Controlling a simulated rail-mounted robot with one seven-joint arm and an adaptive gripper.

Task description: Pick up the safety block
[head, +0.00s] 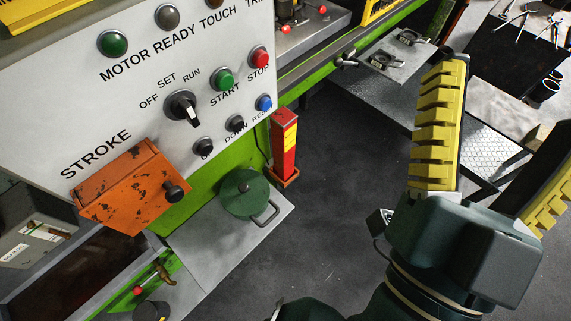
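A red upright block with a yellow label (285,145), which looks like the safety block, stands at the centre beside the green press frame. It has an orange-red foot at its base. My gripper (512,100) is at the right, with yellow ridged pads on its two fingers. The fingers are spread wide, and the right one runs out of the picture. I see nothing held between them. The gripper is apart from the block, to its right, with dark floor showing between them.
A white control panel (130,75) with buttons and a selector knob fills the upper left. An orange box (132,185) sticks out below it. A green lidded pot (245,192) stands on a grey shelf (215,250). A tool table (508,65) is at the upper right. Dark floor (335,200) is clear.

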